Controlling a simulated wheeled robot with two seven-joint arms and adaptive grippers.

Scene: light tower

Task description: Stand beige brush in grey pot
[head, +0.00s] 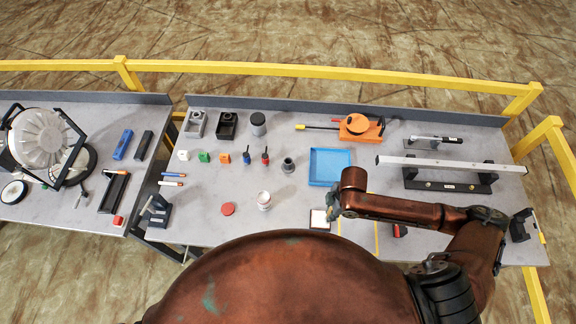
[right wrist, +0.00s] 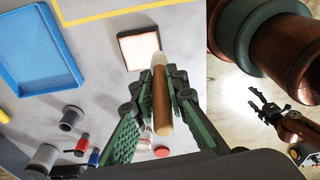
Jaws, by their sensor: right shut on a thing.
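In the right wrist view my right gripper (right wrist: 160,82) is shut on the beige brush (right wrist: 162,100), which has a brown wooden handle and a pale tip. The handle end points towards the camera. In the head view my right gripper (head: 332,206) is at the table's front edge, partly behind my arm; the brush is not clear there.
The blue tray (head: 330,166) lies right of the pot. A white can (head: 264,200) and a red disc (head: 228,209) are in front of it. A square white pad (head: 319,220) lies near the gripper.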

